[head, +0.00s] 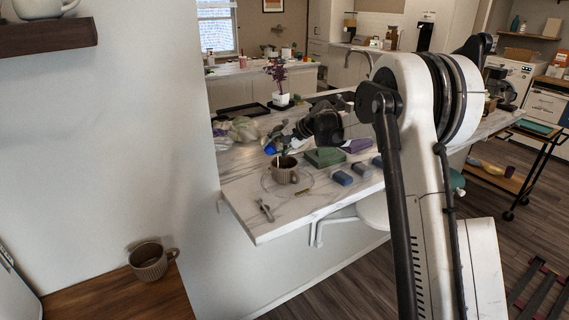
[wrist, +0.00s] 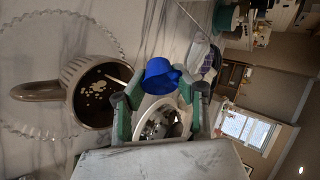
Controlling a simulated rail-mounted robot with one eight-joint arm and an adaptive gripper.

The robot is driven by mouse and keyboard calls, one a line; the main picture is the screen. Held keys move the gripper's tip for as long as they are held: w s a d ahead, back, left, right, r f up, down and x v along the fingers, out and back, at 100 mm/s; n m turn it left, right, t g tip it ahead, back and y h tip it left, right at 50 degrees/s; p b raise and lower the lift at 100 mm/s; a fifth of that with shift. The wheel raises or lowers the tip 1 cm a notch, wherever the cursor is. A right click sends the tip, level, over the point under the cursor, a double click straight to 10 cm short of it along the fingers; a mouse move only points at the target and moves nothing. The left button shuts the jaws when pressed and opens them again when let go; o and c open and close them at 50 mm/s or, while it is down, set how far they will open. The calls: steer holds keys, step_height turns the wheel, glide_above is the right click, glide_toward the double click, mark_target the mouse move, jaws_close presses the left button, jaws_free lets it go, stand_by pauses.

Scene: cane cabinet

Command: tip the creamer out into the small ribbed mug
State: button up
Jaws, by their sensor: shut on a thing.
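A brown ribbed mug (head: 285,172) stands upright on a clear glass plate on the marble counter. In the wrist view the mug (wrist: 72,72) holds dark liquid with pale bits and a thin stick. My gripper (wrist: 158,100) is shut on the creamer, whose blue part (wrist: 160,78) shows between the fingertips. A pale round piece with a shiny inside lies behind it, partly hidden. The blue part also shows at the gripper's tip in the head view (head: 270,149), close to the mug's upper left. Its contents cannot be seen.
Another ribbed mug (head: 150,262) stands on a wooden surface at lower left. A spoon-like utensil (head: 266,210) lies near the counter's front edge. Blue blocks (head: 342,178) and a green box (head: 325,157) lie right of the mug. A potted plant (head: 281,98) stands behind.

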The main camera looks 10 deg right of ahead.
steer(key=shift+d+r+t+y, duration=0.15)
steer(key=shift+t+y, duration=0.15)
steer(key=shift+y, duration=0.6)
stand_by(0.7)
steer(key=shift+d+f+m+y+b, duration=0.15)
steer(key=shift+f+m+y+b, duration=0.25)
steer(key=shift+f+y+b, duration=0.4)
stand_by(0.5)
steer(key=shift+s+d+r+m+t+y+b, duration=0.1)
steer(key=shift+d+m+t+y+b, duration=0.05)
steer(key=shift+d+t+y, duration=0.2)
steer(key=shift+s+d+r+m+t+y+b, duration=0.1)
steer(key=shift+d+m+t+y+b, duration=0.05)
steer(key=shift+d+t+y, duration=0.15)
stand_by(0.6)
steer(key=shift+w+a+g+h+p, duration=0.1)
steer(key=shift+a+g+h+p, duration=0.2)
steer(key=shift+a+h, duration=0.35)
steer(key=shift+a+r+g+h+p, duration=0.2)
steer(key=shift+r+g+h+p, duration=0.05)
steer(key=shift+r+h+p, duration=0.1)
steer(key=shift+a+r+n+h+p, duration=0.1)
steer(key=shift+r+n+h+p, duration=0.3)
steer(key=shift+n, duration=0.1)
steer(key=shift+h, duration=0.25)
steer(key=shift+w+f, duration=0.1)
steer(key=shift+f, duration=0.1)
